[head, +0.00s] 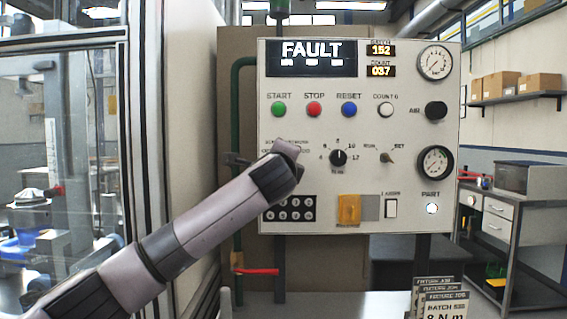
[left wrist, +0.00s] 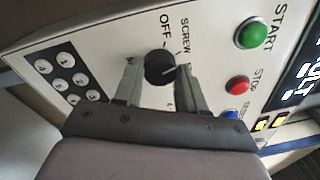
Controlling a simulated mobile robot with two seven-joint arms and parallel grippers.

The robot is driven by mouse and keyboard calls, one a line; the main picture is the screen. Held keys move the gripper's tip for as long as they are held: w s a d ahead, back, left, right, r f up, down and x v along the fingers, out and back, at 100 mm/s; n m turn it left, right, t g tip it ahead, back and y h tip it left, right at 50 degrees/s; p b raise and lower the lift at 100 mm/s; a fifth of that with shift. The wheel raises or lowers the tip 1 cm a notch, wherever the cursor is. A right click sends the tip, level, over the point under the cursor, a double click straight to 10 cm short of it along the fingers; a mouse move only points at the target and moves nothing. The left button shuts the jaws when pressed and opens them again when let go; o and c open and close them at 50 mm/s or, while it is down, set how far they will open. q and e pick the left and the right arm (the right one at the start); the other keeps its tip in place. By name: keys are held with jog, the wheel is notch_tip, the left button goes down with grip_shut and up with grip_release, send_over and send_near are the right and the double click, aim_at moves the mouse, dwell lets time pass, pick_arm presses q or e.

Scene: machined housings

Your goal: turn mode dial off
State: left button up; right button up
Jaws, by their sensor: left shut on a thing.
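The mode dial (left wrist: 157,68) is a round black knob on the white control panel (left wrist: 215,20). The labels OFF and SCREW stand beside it in the left wrist view. A pale mark shows on the knob's right side, away from OFF; I cannot tell exactly which label it meets. My left gripper (left wrist: 158,78) is shut on the dial, one finger on each side. In the head view my left gripper (head: 283,158) is against the panel (head: 410,215) and hides the dial and most of its labels. My right gripper is in neither view.
The display (head: 311,57) reads FAULT. START (head: 278,109), STOP (head: 314,109) and RESET (head: 349,109) buttons sit above my gripper. Another black dial (head: 338,158) is close on its right, and a keypad (head: 290,209) is just below. Gauges line the panel's right side.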

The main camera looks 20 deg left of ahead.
pick_arm(q)
jog(key=shift+d+f+n+y+b, duration=0.1)
jog(key=shift+n+y+b, duration=0.2)
jog(key=shift+n, duration=2.35)
jog(key=shift+f+n+y+b, duration=0.15)
jog(key=shift+n+y, duration=0.25)
jog(key=shift+n, duration=2.25)
jog(key=shift+r, duration=0.1)
jog(key=o, duration=1.1)
jog(key=shift+c, duration=0.2)
jog(key=shift+s, duration=0.1)
jog(key=b+v, duration=0.2)
jog(key=v, duration=0.5)
